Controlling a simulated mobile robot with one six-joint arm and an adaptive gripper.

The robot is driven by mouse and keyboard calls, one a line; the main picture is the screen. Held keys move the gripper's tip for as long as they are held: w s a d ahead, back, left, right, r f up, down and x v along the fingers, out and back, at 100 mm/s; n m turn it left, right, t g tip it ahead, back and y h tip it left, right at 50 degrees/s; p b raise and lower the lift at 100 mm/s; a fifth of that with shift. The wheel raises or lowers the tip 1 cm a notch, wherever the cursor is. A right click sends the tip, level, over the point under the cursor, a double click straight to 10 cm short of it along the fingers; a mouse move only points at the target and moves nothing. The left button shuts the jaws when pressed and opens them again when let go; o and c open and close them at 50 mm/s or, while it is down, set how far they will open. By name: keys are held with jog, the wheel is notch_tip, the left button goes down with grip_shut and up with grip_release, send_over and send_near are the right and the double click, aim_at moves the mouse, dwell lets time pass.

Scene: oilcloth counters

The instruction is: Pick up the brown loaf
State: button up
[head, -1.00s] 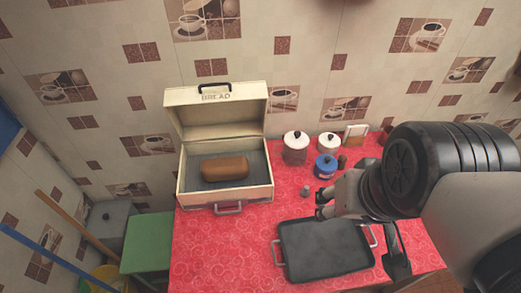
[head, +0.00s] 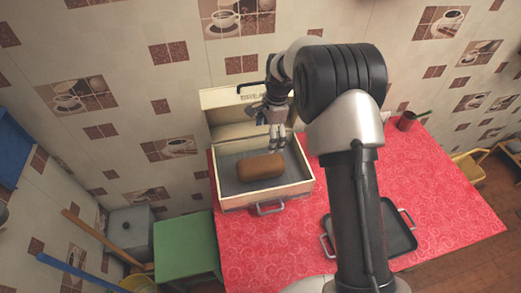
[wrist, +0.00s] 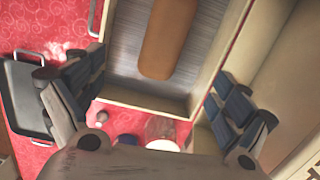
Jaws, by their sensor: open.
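The brown loaf (head: 261,172) lies on the grey floor of the open cream bread box (head: 290,192), whose lid is raised at the back. My gripper (head: 278,146) is open and empty, pointing down above the right back part of the box, apart from the loaf. In the wrist view the loaf (wrist: 169,38) lies ahead of the jaws, inside the box. My arm hides part of the lid.
A dark tray (head: 400,238) with handles lies on the red counter (head: 460,205), partly behind my arm. A dark red cup (head: 406,121) stands at the back right. A green stool (head: 187,245) stands left of the counter. The canisters are mostly hidden by my arm.

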jog(key=m, duration=0.1)
send_near(261, 162)
jog(key=f, duration=0.2)
jog(key=f+b, duration=0.1)
jog(key=f, duration=0.2)
jog(key=a+f+b, duration=0.1)
jog(key=f, duration=0.4)
jog(key=f+b, duration=0.1)
jog(key=f, duration=0.1)
jog(key=f+b, duration=0.1)
jog(key=f, duration=0.1)
jog(key=shift+a+f, duration=0.2)
jog(key=shift+a, duration=0.2)
jog(key=shift+c, duration=0.4)
jog(key=shift+r, duration=0.1)
jog(key=c, duration=1.4)
